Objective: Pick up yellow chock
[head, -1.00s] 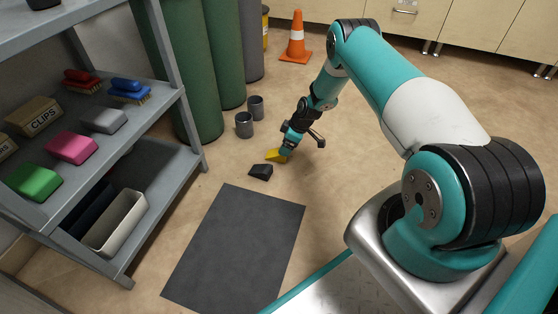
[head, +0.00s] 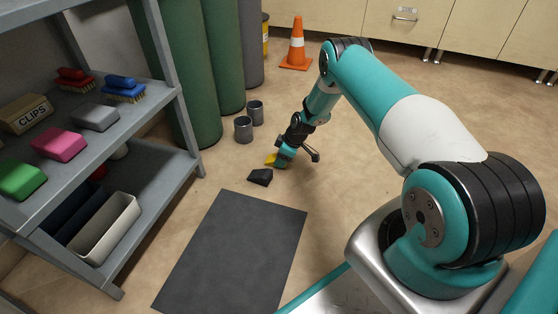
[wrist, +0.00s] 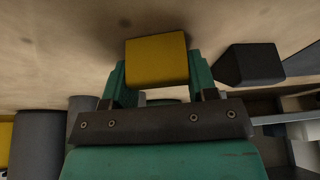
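The yellow chock (head: 270,160) is on or close to the floor beside the black chock, mostly covered by my gripper in the head view. My gripper (head: 279,161) points down at it. In the wrist view, the yellow chock (wrist: 157,62) sits between the two green fingers of my gripper (wrist: 158,70). A finger lies along each side of it, with no clear gap, so the gripper looks shut on it. Whether it is clear of the floor cannot be told.
A black chock (head: 260,177) lies close by; it also shows in the wrist view (wrist: 252,64). Two grey cups (head: 243,129) stand behind, near green cylinders (head: 188,80). A dark mat (head: 235,250) lies in front. A grey shelf (head: 150,215) is at left, an orange cone (head: 296,48) at back.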

